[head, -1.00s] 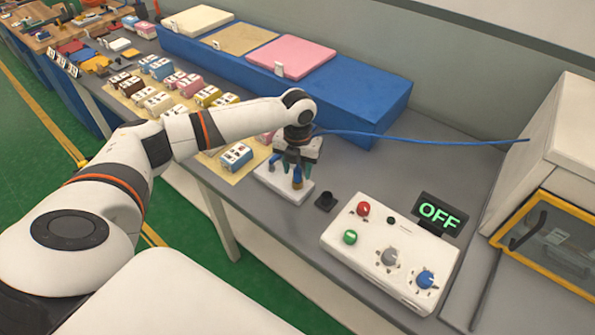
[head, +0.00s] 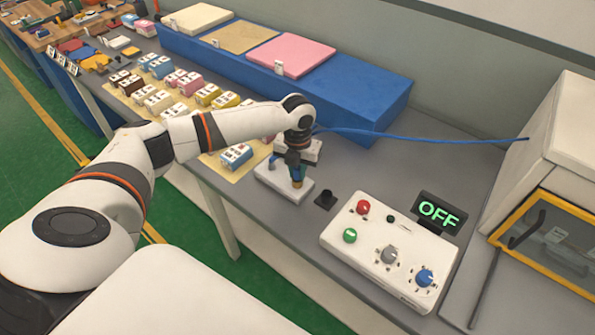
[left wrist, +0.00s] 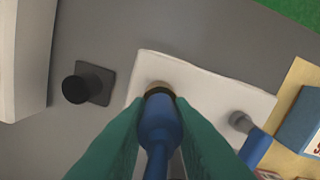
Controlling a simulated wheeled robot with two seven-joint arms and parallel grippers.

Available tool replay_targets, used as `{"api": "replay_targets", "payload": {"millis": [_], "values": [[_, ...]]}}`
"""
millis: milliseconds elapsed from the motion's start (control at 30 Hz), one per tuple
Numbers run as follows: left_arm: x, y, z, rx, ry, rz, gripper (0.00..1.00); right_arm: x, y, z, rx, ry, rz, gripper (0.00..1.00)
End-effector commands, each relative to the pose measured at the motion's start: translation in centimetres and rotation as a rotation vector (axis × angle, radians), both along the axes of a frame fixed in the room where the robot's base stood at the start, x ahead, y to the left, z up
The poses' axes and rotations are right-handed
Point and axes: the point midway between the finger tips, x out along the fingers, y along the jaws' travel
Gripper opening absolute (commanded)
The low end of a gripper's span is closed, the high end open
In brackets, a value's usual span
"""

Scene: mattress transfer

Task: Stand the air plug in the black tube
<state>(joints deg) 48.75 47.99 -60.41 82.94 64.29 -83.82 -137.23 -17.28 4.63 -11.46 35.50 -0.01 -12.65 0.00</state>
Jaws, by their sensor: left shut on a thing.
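My left gripper (head: 297,181) has green fingers, shut on the blue air plug (left wrist: 158,125). The plug points down, with a brass-coloured ring (left wrist: 159,87) at its lower end, at the white block (head: 268,178). The white block also shows in the left wrist view (left wrist: 205,92). I cannot tell how far the plug sits in the block. The black tube (head: 327,197) stands upright on a small square base, just right of the white block, and nothing shows in it. It also shows in the left wrist view (left wrist: 77,89). My right gripper is not in view.
A blue hose (head: 430,141) runs from my gripper to a white cabinet (head: 563,125). A control box (head: 375,260) with an OFF display (head: 439,213) stands right of the tube. Small coloured blocks (head: 237,156) lie on a yellow mat to the left. A long blue platform (head: 350,105) is behind.

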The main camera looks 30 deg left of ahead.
Motion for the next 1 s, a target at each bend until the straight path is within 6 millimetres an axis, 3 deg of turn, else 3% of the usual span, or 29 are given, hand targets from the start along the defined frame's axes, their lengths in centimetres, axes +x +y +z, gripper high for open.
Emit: {"api": "replay_targets", "payload": {"millis": [500,1000], "values": [[0.1,0.0,8.8,-0.001,-0.003,0.001,0.0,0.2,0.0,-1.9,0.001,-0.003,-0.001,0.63],[0.1,0.0,11.8,-0.001,-0.001,0.0,0.0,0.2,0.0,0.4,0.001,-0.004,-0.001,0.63]]}}
